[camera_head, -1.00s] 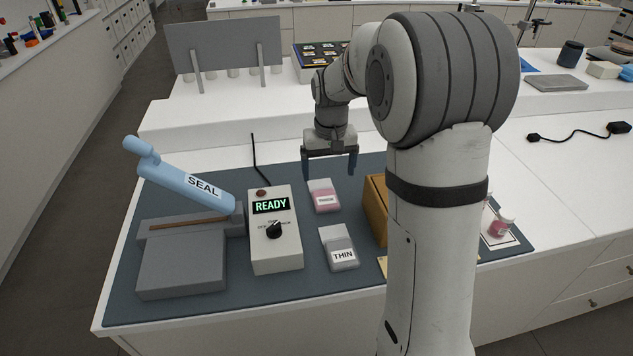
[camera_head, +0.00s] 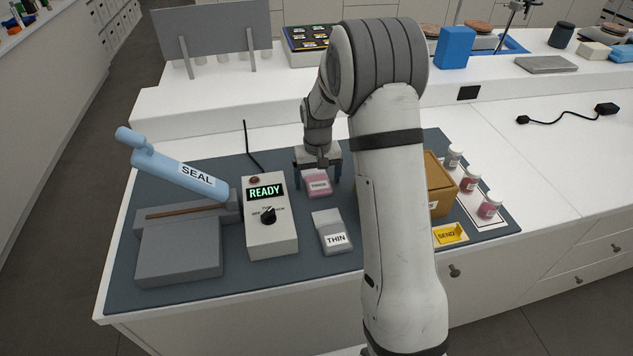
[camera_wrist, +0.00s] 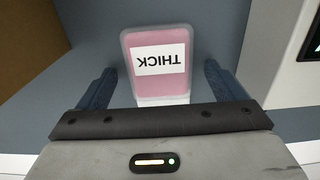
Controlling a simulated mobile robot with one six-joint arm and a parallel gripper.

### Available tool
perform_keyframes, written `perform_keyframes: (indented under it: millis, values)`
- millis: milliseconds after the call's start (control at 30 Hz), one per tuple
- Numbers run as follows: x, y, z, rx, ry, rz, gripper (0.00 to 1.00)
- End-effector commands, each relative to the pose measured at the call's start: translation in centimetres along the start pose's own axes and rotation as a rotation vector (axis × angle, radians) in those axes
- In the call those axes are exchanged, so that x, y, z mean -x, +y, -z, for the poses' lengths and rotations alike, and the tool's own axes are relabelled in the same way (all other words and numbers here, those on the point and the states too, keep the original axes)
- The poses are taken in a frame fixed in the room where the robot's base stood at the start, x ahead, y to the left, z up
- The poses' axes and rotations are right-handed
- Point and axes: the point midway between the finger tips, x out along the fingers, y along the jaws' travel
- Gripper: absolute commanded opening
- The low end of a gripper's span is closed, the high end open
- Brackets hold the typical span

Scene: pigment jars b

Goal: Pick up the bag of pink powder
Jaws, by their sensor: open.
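The bag of pink powder (camera_head: 317,191) lies on the dark blue mat, with a white label that reads THICK. In the wrist view the bag (camera_wrist: 158,88) lies ahead of and partly between the two fingers. My gripper (camera_head: 318,180) is open just above the bag's far end. In the wrist view my gripper (camera_wrist: 160,88) has one blue finger on each side of the bag, with a gap at both sides. Neither finger appears to touch it.
A grey bag labelled THIN (camera_head: 333,238) lies nearer the front. The control box reading READY (camera_head: 269,235) and the sealer with a blue SEAL handle (camera_head: 183,172) are at left. A brown box (camera_head: 438,172), yellow SEND plate (camera_head: 451,235) and small jars (camera_head: 489,208) are at right.

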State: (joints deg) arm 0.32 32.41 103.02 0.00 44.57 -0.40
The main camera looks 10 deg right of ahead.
Motion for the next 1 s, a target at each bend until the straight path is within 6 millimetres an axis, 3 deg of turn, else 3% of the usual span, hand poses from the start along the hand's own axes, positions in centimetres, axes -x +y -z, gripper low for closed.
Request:
perform_keyframes:
  millis: [167, 767, 1000]
  values:
    - [-0.01, -0.03, 0.00, 0.000, 0.000, 0.000, 0.89]
    - [0.03, -0.10, 0.00, 0.002, 0.000, 0.000, 0.41]
    - [0.17, -0.12, 0.02, 0.002, 0.001, 0.000, 0.40]
